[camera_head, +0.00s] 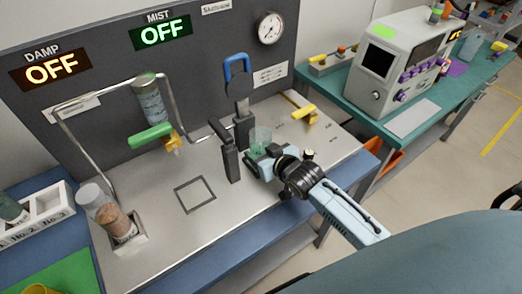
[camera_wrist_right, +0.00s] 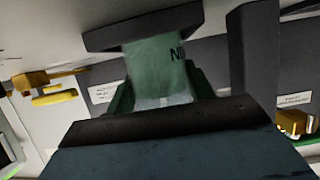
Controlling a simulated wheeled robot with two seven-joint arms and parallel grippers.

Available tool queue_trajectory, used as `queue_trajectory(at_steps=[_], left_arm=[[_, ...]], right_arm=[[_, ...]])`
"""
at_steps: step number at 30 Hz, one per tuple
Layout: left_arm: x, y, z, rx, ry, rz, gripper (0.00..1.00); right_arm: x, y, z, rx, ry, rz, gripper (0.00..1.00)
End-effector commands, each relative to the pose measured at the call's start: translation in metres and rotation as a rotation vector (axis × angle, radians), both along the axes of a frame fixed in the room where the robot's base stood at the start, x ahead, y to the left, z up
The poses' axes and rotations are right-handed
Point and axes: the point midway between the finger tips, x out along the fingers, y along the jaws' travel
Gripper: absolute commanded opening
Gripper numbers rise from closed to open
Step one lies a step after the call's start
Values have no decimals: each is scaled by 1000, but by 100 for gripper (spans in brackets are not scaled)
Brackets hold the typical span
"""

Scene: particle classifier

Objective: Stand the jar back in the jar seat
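A pale green, see-through jar (camera_head: 259,138) is at my right gripper (camera_head: 262,154), beside the dark upright posts on the steel bench. In the right wrist view the jar (camera_wrist_right: 158,70) fills the space between the fingers, with part of a label, "N", showing. The gripper looks shut on it; its lower part is partly hidden. A dark square outline (camera_head: 195,194) lies empty on the bench top. A square metal seat (camera_head: 127,243) at front left holds a clear jar (camera_head: 108,214) of brown grains, leaning. I cannot tell which is the jar seat. My left gripper is not in view.
A blue-handled clamp (camera_head: 237,78) rises behind the jar. A bent pipe frame (camera_head: 75,135) with a cylinder (camera_head: 150,100) and green handle (camera_head: 151,136) stands left. A white numbered rack (camera_head: 38,222) is far left. The bench around the square outline is clear.

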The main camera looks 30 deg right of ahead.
Motion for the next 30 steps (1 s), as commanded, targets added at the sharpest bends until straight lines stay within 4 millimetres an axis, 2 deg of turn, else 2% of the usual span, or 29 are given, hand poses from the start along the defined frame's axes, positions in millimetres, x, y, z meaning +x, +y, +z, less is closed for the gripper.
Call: queue_trajectory(at_steps=[1, 4, 15, 20, 30], left_arm=[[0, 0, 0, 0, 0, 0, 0], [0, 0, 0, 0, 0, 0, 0], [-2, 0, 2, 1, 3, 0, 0], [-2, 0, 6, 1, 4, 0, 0], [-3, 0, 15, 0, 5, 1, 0]], right_arm=[[0, 0, 0, 0, -1, 0, 60], [0, 0, 1, 0, 0, 0, 73], [-1, 0, 5, 0, 1, 0, 74], [-23, -3, 13, 0, 2, 1, 74], [-86, -12, 40, -1, 3, 0, 74]])
